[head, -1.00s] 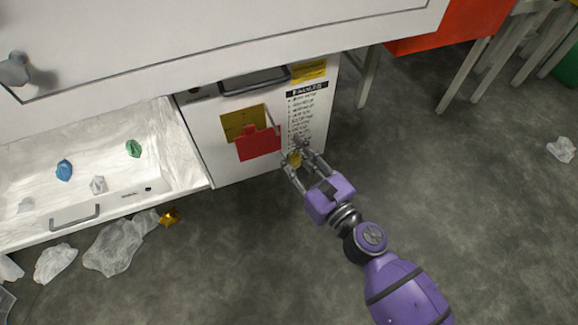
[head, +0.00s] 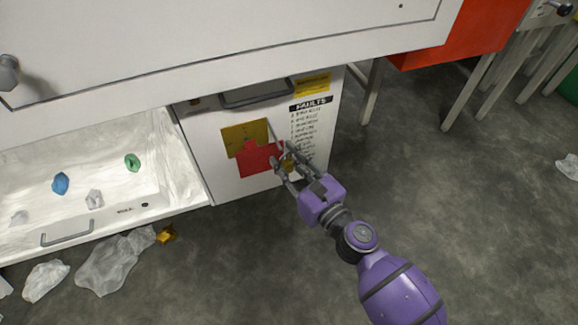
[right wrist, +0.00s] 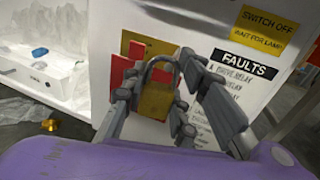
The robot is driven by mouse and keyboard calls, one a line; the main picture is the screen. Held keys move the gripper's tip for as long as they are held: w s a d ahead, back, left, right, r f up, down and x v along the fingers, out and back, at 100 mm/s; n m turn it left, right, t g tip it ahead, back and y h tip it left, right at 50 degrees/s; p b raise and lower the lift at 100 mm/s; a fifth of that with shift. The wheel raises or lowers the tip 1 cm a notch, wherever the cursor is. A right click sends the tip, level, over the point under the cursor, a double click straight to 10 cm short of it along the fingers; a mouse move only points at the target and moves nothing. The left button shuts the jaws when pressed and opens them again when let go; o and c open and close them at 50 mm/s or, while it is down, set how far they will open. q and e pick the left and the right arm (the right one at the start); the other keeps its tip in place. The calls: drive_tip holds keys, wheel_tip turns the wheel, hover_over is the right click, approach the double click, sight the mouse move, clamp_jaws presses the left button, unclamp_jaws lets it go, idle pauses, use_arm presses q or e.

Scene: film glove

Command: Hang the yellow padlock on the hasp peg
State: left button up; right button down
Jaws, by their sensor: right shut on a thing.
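The yellow padlock (right wrist: 156,101) is held upright between the fingers of my right gripper (head: 284,156), its grey shackle upward in the right wrist view. In the head view the fingers mostly hide the padlock. The gripper is at the right edge of a red plate (head: 259,160) on the white cabinet front (head: 205,135). A yellow panel (head: 243,136) lies behind the red plate. I cannot make out the hasp peg clearly; the padlock and fingers cover that area in the right wrist view. I cannot tell whether the padlock touches the plate. My left gripper is not in view.
An open white drawer (head: 178,178) with small crumpled pieces stands to the left. Clear bags (head: 112,262) and a gold scrap (head: 166,234) lie on the floor. A cabinet handle (head: 255,92) juts out above the plates. The floor to the right is mostly clear.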

sight(280, 147)
drive_tip(key=shift+w+a+f, duration=0.1)
drive_tip(key=shift+w+a, duration=0.1)
drive_tip(key=shift+w, duration=0.45)
drive_tip(key=shift+w+a, duration=0.2)
drive_tip(key=shift+w, duration=0.4)
drive_tip(key=shift+b+x, duration=0.55)
drive_tip(key=shift+x, duration=0.45)
drive_tip(key=shift+w+d+f, duration=0.2)
drive_tip(key=shift+w, duration=0.2)
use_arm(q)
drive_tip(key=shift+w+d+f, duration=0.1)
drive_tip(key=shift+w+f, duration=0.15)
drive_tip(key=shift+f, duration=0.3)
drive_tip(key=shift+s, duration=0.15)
use_arm(e)
drive_tip(key=shift+w, duration=0.15)
drive_tip(key=shift+w+a+f, duration=0.1)
drive_tip(key=shift+a+f, duration=0.15)
drive_tip(key=shift+a, duration=0.05)
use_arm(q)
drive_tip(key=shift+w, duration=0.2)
